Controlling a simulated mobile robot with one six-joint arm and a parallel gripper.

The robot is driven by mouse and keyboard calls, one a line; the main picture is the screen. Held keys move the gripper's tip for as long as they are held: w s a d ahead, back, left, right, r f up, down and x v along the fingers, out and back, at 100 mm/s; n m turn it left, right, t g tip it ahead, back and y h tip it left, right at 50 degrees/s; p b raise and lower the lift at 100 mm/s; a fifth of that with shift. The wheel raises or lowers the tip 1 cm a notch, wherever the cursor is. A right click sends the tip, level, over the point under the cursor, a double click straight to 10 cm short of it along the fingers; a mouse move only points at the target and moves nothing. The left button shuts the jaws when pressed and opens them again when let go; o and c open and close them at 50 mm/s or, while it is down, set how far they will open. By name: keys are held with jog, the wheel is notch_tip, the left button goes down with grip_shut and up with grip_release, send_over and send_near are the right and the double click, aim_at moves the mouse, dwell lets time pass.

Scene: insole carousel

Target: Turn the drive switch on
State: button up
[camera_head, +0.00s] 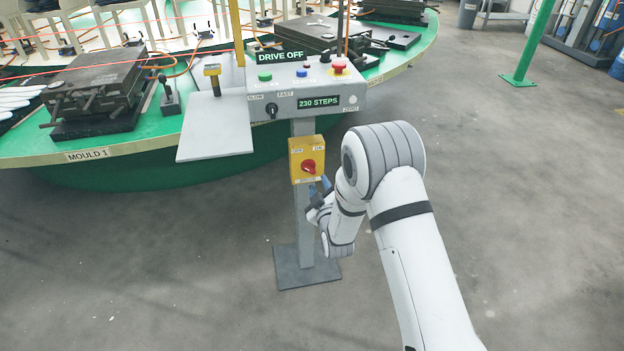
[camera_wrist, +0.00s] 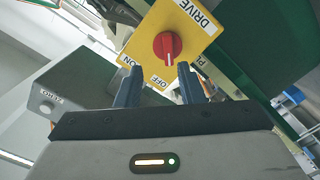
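The drive switch is a red rotary knob (camera_head: 308,167) on a yellow box (camera_head: 293,172) fixed to the grey post below the control panel. In the wrist view the red knob (camera_wrist: 167,46) shows on the yellow box (camera_wrist: 194,40), with DRIVE, OFF and ON labels. Its white mark points toward the OFF label. My gripper (camera_wrist: 159,67) is open and empty, its two dark blue fingers apart in front of the knob, which shows beyond and between their tips. It seems short of touching. In the head view my gripper (camera_head: 323,187) is just below right of the box.
A control panel (camera_head: 330,86) with buttons sits above; its display (camera_head: 281,57) reads DRIVE OFF. The post's base plate (camera_head: 307,276) stands on the floor. The green carousel (camera_head: 215,177) with moulds (camera_head: 95,85) is behind. Open floor lies to the right.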

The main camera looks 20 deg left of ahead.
aim_at(311, 171)
jog(key=x, duration=0.7)
jog(key=shift+a+f, duration=0.35)
jog(key=shift+a, duration=0.25)
